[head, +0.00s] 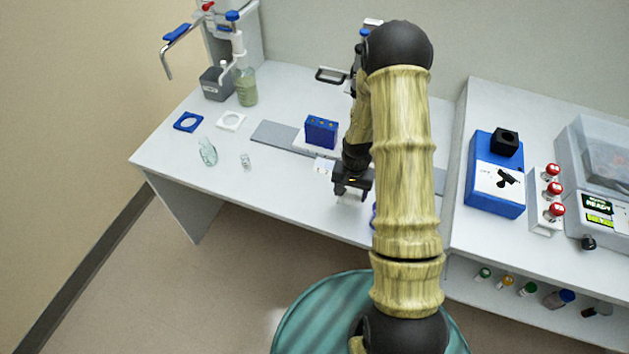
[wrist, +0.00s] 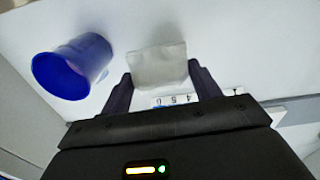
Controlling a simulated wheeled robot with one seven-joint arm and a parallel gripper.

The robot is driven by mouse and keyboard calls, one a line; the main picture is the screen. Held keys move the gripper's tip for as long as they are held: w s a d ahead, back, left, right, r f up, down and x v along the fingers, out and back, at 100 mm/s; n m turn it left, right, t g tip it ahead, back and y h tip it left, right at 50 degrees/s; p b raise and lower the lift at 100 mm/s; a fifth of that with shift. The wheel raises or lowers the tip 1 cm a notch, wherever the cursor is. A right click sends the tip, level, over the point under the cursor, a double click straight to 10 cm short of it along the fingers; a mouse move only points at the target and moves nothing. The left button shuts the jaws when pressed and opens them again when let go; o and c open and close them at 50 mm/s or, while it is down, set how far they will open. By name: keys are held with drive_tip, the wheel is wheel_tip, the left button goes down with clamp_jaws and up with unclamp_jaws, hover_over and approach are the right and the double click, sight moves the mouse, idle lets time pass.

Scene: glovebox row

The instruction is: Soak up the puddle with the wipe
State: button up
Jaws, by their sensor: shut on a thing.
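My gripper (wrist: 160,78) is shut on a white wipe (wrist: 158,64), which sits between the two dark fingers in the wrist view. In the head view, my gripper (head: 352,188) is low over the front of the left bench, with the pale wipe (head: 350,198) under it. Whether the wipe touches the bench top I cannot tell. I cannot make out a puddle in either view; the wipe, gripper or arm may hide it.
A blue cup (wrist: 75,68) is close left of the wipe; my arm mostly hides it in the head view. A blue rack (head: 321,131) stands behind my gripper. Clear glassware (head: 207,152) and a small clear vial (head: 245,161) are to the left.

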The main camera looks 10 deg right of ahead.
wheel_tip(320, 180, up, 2)
drive_tip(key=shift+a+r+p, duration=0.1)
drive_tip(key=shift+r+p, duration=0.15)
drive_tip(key=shift+p, duration=0.45)
drive_tip(key=shift+r, duration=0.3)
drive_tip(key=shift+s+d+r+p, duration=0.1)
drive_tip(key=shift+d+r+p, duration=0.1)
drive_tip(key=shift+p, duration=0.1)
drive_tip(key=shift+a, duration=0.1)
drive_tip(key=a+f+n, duration=0.1)
drive_tip(key=a+n, duration=0.1)
drive_tip(key=a+f+n, duration=0.1)
drive_tip(key=a+n, duration=0.1)
drive_tip(key=w+a+f+n, duration=0.1)
drive_tip(key=a+n, duration=0.1)
drive_tip(key=shift+a+f, duration=0.35)
drive_tip(key=shift+a, duration=0.05)
drive_tip(key=shift+d, duration=0.1)
drive_tip(key=shift+s, duration=0.1)
